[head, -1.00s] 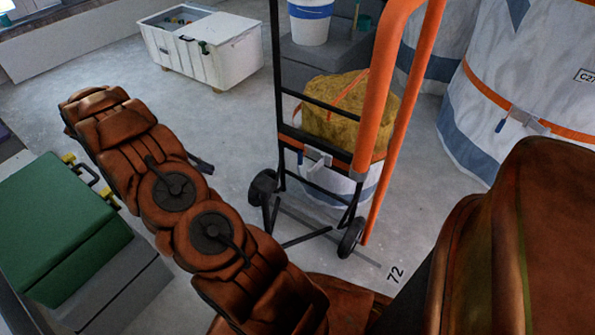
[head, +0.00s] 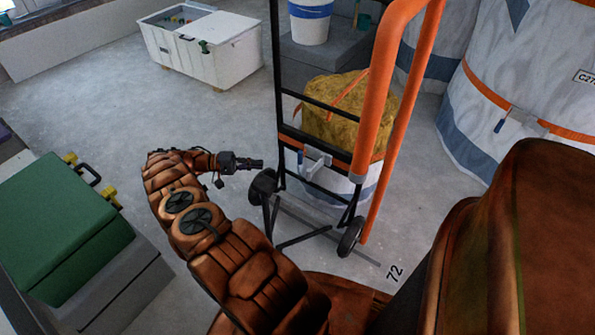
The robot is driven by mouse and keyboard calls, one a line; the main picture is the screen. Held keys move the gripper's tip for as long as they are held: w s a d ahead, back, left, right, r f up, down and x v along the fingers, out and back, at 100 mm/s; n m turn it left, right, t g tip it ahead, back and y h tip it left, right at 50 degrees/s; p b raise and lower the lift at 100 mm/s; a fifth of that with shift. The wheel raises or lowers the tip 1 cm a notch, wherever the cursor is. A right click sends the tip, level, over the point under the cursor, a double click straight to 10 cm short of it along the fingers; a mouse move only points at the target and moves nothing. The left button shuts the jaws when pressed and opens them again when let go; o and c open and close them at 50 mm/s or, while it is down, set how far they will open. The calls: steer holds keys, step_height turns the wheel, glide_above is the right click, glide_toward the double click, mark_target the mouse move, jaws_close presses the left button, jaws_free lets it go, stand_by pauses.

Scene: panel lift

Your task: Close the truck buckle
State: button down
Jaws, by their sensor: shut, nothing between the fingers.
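The hand truck (head: 290,205) stands in the middle, with a black frame, orange handles and black wheels. A grey buckle (head: 316,160) sits on its frame, in front of the white bucket (head: 335,184). A light lever part hangs down from it, and I cannot tell how far open it is. My gripper (head: 259,164) is shut and empty. It appears just left of the truck's left upright, pointing right, with the buckle a short way further right in the picture.
A green case (head: 60,215) is at the left. The floor behind my arm is clear.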

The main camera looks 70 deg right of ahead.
steer(key=shift+s+d+f+m, duration=0.3)
steer(key=shift+s+d, duration=0.15)
steer(key=shift+s, duration=0.15)
steer(key=shift+s+f, duration=0.1)
steer(key=shift+s, duration=0.1)
steer(key=s+a+b+x, duration=0.1)
steer(key=a+b+x, duration=0.1)
steer(key=x, duration=1)
steer(key=shift+s+a+r+b, duration=0.2)
steer(key=shift+r+b, duration=0.15)
steer(key=shift+b, duration=0.3)
